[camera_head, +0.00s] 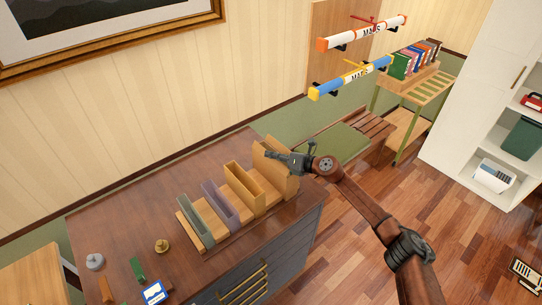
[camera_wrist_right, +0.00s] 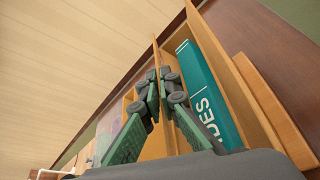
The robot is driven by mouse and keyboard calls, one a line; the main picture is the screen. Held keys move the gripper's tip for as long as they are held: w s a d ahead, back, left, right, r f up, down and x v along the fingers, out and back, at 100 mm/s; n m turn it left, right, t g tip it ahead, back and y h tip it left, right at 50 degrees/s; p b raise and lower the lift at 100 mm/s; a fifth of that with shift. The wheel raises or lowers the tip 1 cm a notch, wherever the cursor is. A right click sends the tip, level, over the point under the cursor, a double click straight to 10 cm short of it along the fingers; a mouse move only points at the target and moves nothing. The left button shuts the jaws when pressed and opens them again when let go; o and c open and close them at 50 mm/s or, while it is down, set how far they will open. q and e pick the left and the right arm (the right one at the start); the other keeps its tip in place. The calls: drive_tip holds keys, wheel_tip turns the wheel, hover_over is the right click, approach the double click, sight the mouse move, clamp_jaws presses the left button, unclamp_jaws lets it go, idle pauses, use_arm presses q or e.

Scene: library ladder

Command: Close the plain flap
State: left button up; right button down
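A row of upright holders stands on the brown cabinet top: a grey one (camera_head: 196,218), a purple one (camera_head: 221,206), a mustard one (camera_head: 243,189) and a plain wood one (camera_head: 284,184) at the far right end. I cannot make out for certain which panel is the plain flap. In the right wrist view a light wood panel (camera_wrist_right: 270,108) stands right of a teal book (camera_wrist_right: 206,92) in the plain compartment. My right gripper (camera_head: 272,155) is over the plain holder, its fingertips close together (camera_wrist_right: 160,73). Contact cannot be told. My left gripper is out of view.
A wall panel with map tubes (camera_head: 352,77), a bench (camera_head: 355,135) and a book stand (camera_head: 410,90) lie beyond to the right.

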drive_tip(key=c, duration=2.6)
unclamp_jaws()
drive_tip(key=shift+c, duration=0.2)
drive_tip(key=o, duration=0.4)
drive_tip(key=shift+o, duration=0.2)
drive_tip(key=v, duration=1.2)
drive_tip(key=shift+s, duration=0.1)
